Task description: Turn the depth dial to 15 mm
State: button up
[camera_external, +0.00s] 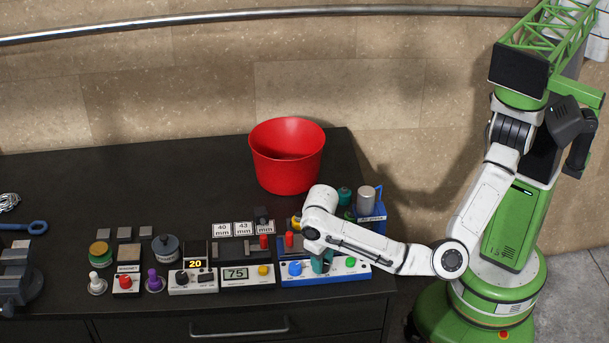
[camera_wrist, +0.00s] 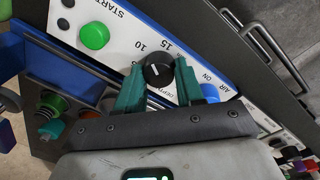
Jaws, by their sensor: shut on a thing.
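The depth dial (camera_wrist: 159,70) is a round black knob with a white pointer line, on a white panel face. Scale numbers 10 and 15 are printed beside it; I cannot tell exactly which mark the pointer line meets. My gripper (camera_wrist: 158,82) has teal fingers, one on each side of the knob, and is shut on it. In the external view my gripper (camera_external: 321,262) points down onto the blue-edged control panel (camera_external: 325,279), where the arm and fingers hide the dial.
On the panel, a green button (camera_external: 350,262) is right of my gripper and a blue knob (camera_external: 295,268) left. A box reading 75 (camera_external: 236,274) and one reading 20 (camera_external: 195,264) stand further left. A red bucket (camera_external: 287,178) stands behind. The back left tabletop is clear.

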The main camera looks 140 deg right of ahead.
jog(key=m, duration=0.4)
jog(key=shift+m+p, duration=0.3)
jog(key=shift+m, duration=1.7)
jog(key=o, duration=1)
jog(key=shift+r, duration=0.1)
jog(key=r, duration=1)
jog(key=shift+w+d+r+p, duration=0.15)
jog(key=shift+d+r+p, duration=0.1)
jog(key=shift+r+p, duration=0.05)
